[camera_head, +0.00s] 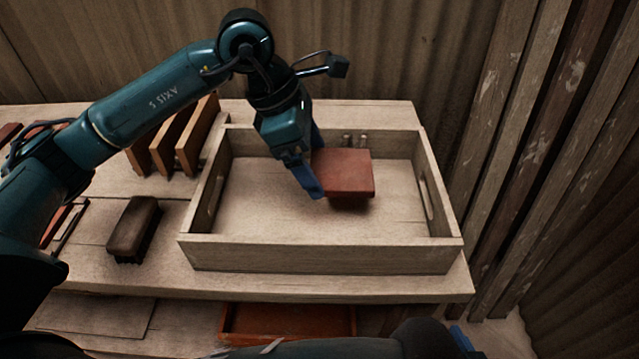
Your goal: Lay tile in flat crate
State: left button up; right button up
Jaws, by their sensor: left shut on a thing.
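The tile (346,172) is a reddish-brown flat block in the camera_head view. It is inside the outline of the flat crate (320,257), a shallow pale wooden box with handle slots in its ends. My left gripper (316,172) has blue fingers and is shut on the tile's left edge. The tile looks roughly level, with a dark shadow under its front edge. I cannot tell for sure whether it touches the crate floor. My right gripper is not clearly seen; only a blue bit (463,339) shows at the bottom edge.
A dark brush-like block (134,228) lies left of the crate on the wooden table (90,275). Several upright wooden boards (172,138) stand behind it. A wooden wall is close on the right.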

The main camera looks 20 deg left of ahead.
aim_at(321, 204)
pick_arm(q)
jog(key=shift+f, duration=3.4)
jog(key=shift+f, duration=0.1)
jog(key=o, duration=0.9)
jog(key=shift+o, duration=0.2)
jog(key=v, duration=1.2)
